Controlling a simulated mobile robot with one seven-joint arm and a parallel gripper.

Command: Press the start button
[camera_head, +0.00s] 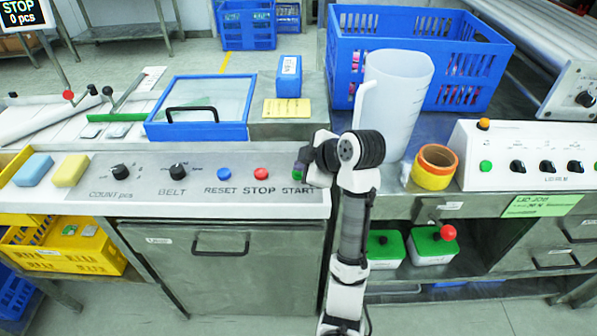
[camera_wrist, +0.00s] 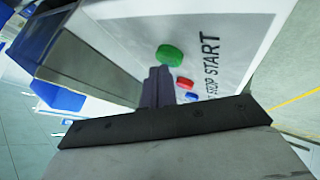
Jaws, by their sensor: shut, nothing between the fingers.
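The green start button (camera_wrist: 170,54) sits beside the printed word START on the control panel (camera_head: 140,188). In the head view my gripper (camera_head: 301,166) is over the right end of the panel, at the button, and mostly hides it. In the wrist view my gripper (camera_wrist: 158,88) is shut and empty, its purple-grey fingers pointing toward the green button. The fingertips look close to the button; I cannot tell whether they touch it. The red stop button (camera_head: 261,174) and blue reset button (camera_head: 224,174) are to the left.
Two black knobs (camera_head: 178,171) are on the panel, with a blue sponge (camera_head: 33,169) at its left end. A white jug (camera_head: 397,100), a tape roll (camera_head: 434,167) and a blue crate (camera_head: 345,40) stand right and behind. The display (camera_head: 20,14) reads STOP, 0 pcs.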

